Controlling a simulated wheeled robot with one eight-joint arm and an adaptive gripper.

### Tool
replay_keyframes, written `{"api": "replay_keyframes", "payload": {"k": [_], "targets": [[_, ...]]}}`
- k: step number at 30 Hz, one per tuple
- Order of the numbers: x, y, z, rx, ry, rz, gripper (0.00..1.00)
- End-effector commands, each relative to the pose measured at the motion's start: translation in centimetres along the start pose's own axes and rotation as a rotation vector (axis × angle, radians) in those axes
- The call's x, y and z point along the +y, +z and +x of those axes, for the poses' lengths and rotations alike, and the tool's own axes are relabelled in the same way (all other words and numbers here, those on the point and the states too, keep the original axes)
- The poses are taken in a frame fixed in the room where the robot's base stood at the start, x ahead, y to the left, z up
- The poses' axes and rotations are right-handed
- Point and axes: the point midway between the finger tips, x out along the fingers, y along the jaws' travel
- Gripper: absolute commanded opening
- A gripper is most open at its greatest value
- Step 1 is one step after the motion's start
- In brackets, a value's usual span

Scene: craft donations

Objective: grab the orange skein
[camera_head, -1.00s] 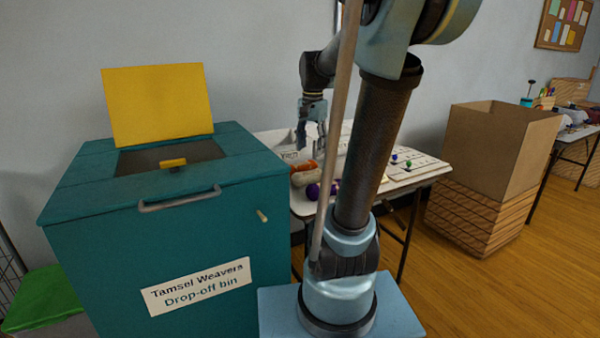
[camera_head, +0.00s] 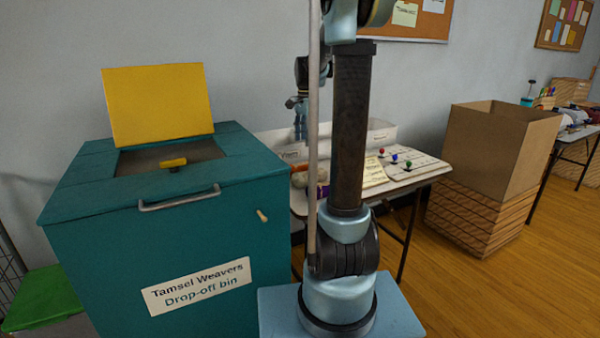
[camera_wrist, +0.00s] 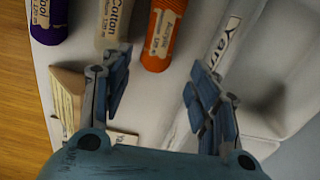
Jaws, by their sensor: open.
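The orange skein (camera_wrist: 163,35), with a cream label reading "Acrylic", lies on the pale table in the wrist view, just beyond my fingertips. In the head view only a sliver of it (camera_head: 300,167) shows near the bin's right edge. My gripper (camera_wrist: 158,72) is open, with its fingers spread and nothing between them. In the head view my gripper (camera_head: 300,128) hangs above the table's back part, partly hidden by my arm.
A cream "Cotton" skein (camera_wrist: 115,22) lies close left of the orange one, with a purple "Wool" skein (camera_wrist: 48,20) farther left. A white container labelled "Yarn" (camera_wrist: 222,42) is at right. The teal drop-off bin (camera_head: 200,250) stands left of the table. A cardboard box (camera_head: 490,150) stands right.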

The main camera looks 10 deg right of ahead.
Motion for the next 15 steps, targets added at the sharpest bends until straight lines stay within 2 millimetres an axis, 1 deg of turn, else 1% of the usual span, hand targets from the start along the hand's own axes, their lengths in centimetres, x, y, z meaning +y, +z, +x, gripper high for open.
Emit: {"api": "replay_keyframes", "payload": {"k": [1,9,12,15], "targets": [[0.0,0.0,0.9,0.0,0.0,0.0,0.55],[0.0,0.0,5.3,0.0,0.0,-0.001,0.55],[0.0,-0.1,6.5,0.0,0.0,-0.001,0.55],[0.1,0.0,7.3,0.0,0.0,-0.001,0.55]]}}
